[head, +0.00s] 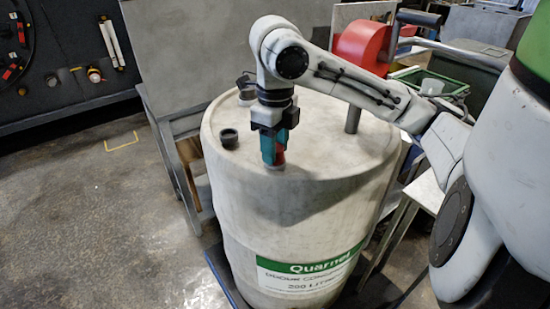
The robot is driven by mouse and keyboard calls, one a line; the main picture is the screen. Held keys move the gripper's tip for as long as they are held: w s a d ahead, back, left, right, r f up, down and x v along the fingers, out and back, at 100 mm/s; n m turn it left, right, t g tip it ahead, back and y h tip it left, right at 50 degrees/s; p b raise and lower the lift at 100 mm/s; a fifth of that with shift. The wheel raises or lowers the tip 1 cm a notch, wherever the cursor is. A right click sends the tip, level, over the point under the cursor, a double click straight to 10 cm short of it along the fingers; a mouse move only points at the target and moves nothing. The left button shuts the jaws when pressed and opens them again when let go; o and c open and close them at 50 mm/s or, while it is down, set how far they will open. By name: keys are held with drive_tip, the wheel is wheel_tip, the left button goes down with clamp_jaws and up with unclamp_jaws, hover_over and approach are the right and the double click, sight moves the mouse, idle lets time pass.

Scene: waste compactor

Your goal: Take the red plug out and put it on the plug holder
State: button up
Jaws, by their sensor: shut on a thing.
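A pale drum (325,160) with a green label stands upright in front of me in the head view. My gripper (273,158) points down over the drum's top, near its front edge. Its teal fingers are shut on the red plug (281,156), which shows only partly beside them. A small pale piece shows just below the fingertips, at the drum top. I cannot tell whether the plug is seated in the drum or clear of it. I cannot identify the plug holder with certainty.
A dark round fitting (229,138) sits on the drum top left of my gripper. A grey upright tube (353,119) stands on the right of the top. A red reel-like part (361,43) is behind my arm. Open floor (90,220) lies left.

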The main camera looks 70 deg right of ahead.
drive_tip(key=shift+f+n+b, duration=0.15)
drive_tip(key=shift+n+b, duration=0.3)
drive_tip(key=shift+n, duration=0.45)
drive_tip(key=n, duration=0.3)
drive_tip(key=shift+b, duration=0.35)
drive_tip(key=o, duration=1.3)
drive_tip(key=shift+c, duration=0.2)
drive_tip(key=shift+c, duration=0.4)
drive_tip(key=shift+r, duration=0.2)
